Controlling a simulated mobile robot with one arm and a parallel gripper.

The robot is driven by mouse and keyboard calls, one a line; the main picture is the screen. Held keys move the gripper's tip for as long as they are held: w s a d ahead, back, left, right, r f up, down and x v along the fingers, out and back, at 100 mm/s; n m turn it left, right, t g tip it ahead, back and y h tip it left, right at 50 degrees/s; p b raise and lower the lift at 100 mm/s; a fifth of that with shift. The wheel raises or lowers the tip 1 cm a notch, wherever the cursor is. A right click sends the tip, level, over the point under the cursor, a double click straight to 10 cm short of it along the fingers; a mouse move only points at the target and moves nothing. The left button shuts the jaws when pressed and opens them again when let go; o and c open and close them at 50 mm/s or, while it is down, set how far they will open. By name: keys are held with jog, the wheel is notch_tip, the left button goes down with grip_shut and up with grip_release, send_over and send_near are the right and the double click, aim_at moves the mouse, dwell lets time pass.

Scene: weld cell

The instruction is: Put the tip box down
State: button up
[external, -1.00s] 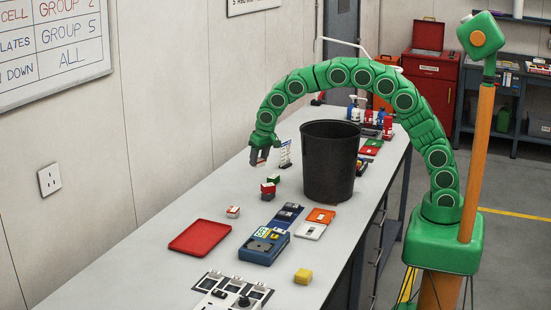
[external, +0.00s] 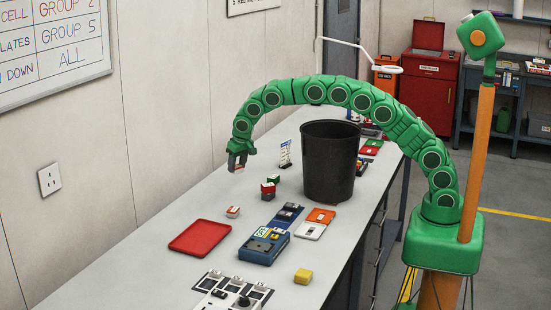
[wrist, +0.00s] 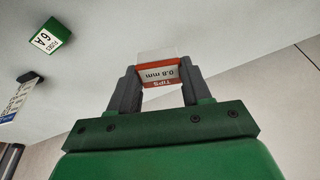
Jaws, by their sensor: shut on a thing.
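My gripper (external: 237,163) is shut on the tip box, a small box with a clear top and a red label reading "TIPS 0.8 mm". In the wrist view the tip box (wrist: 160,73) sits between the two dark fingers. In the external view only a little of the tip box (external: 238,169) shows below the fingers. The gripper points down above the far left part of the grey bench (external: 160,262), near the wall, and the box appears held clear of the top.
A green fuse box (wrist: 46,38) and a white rack (external: 286,153) stand nearby. A black bin (external: 328,165) stands to the right. Nearer are a red tray (external: 200,237), a small red-and-white box (external: 233,212), a blue case (external: 264,246) and a yellow block (external: 303,276).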

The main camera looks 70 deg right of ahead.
jog(key=shift+w+a+f, duration=0.2)
jog(key=shift+w+f, duration=1.05)
jog(key=shift+f, duration=0.25)
jog(key=shift+w+a+f, duration=0.15)
jog(key=shift+w+f, duration=1.1)
jog(key=shift+f, duration=1.85)
jog(key=shift+f, duration=0.1)
jog(key=o, duration=1.2)
jog(key=v, duration=1.2)
jog(key=shift+w, duration=0.1)
